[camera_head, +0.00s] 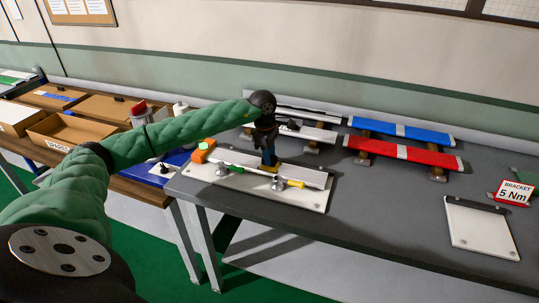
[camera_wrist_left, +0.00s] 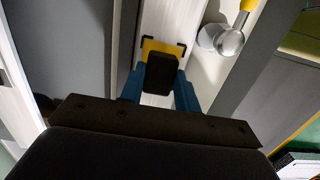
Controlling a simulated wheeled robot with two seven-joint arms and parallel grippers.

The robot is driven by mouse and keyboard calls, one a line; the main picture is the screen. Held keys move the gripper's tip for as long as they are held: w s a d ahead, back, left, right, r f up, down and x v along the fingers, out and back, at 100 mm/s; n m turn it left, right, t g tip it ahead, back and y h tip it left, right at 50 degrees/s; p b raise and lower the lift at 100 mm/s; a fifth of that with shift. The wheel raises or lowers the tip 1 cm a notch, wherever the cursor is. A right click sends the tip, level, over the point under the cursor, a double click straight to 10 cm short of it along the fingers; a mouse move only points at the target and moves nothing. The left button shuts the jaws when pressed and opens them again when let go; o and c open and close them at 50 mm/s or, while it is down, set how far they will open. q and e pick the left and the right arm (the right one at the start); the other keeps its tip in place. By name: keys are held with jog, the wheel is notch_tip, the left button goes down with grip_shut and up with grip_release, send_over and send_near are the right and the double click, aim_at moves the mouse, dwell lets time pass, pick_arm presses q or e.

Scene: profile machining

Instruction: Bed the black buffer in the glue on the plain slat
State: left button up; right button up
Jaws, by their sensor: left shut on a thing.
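My left gripper (camera_head: 268,163) is over the white fixture board, with its fingers pointing down. In the left wrist view its two blue fingers (camera_wrist_left: 160,92) are shut on the black buffer (camera_wrist_left: 161,72), a small dark block. A yellow patch (camera_wrist_left: 149,44) with dark corner pieces lies on the pale slat (camera_wrist_left: 172,22) just beyond the buffer. The buffer overlaps the patch in this view; I cannot tell whether they touch. In the head view the slat (camera_head: 300,174) lies along the fixture, and the gripper hides the buffer. My right gripper is not in view.
The fixture board (camera_head: 230,178) carries metal clamps (camera_head: 279,183), one with a yellow handle (camera_head: 295,184), and an orange block (camera_head: 203,152). Blue (camera_head: 400,131) and red (camera_head: 403,153) slats rest on supports behind. A white plate (camera_head: 480,228) lies right; grey table is clear between.

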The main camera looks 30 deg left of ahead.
pick_arm(q)
jog(key=shift+f+b, duration=0.6)
jog(key=shift+f, duration=0.1)
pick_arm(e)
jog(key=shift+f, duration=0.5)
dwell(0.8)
pick_arm(q)
jog(key=o, duration=1.1)
jog(key=shift+c, duration=0.2)
jog(key=r+b, duration=0.1)
jog(key=r, duration=0.3)
jog(key=a+r+b, duration=0.1)
jog(key=r, duration=0.2)
jog(key=shift+s+b, duration=0.1)
jog(key=shift+b, duration=0.25)
jog(key=shift+r, duration=0.35)
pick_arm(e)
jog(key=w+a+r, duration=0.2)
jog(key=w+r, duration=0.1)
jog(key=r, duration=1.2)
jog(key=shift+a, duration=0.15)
